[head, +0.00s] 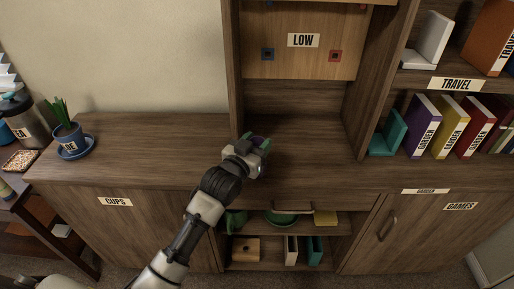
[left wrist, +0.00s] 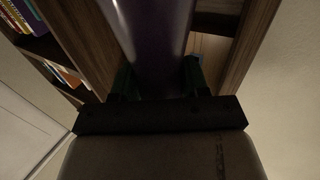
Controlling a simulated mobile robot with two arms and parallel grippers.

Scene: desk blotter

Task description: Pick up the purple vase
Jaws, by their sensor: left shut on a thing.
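The purple vase (left wrist: 155,35) fills the upper middle of the left wrist view, a smooth, glossy dark purple body. My left gripper (left wrist: 158,82) has its green fingers on either side of the vase and is shut on it. In the head view my left gripper (head: 262,150) is over the middle of the wooden cabinet, by the open recess. There the gripper hides nearly all of the vase, with only a trace of purple showing at the fingers. I cannot tell whether the vase touches the cabinet top. My right gripper is not in view.
The wooden cabinet top (head: 150,140) is clear left of my arm. A potted plant (head: 68,135) on a blue saucer stands at its left end. A teal bookend (head: 388,135) and several books (head: 450,125) stand at right. An upright divider (head: 232,70) rises behind the gripper.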

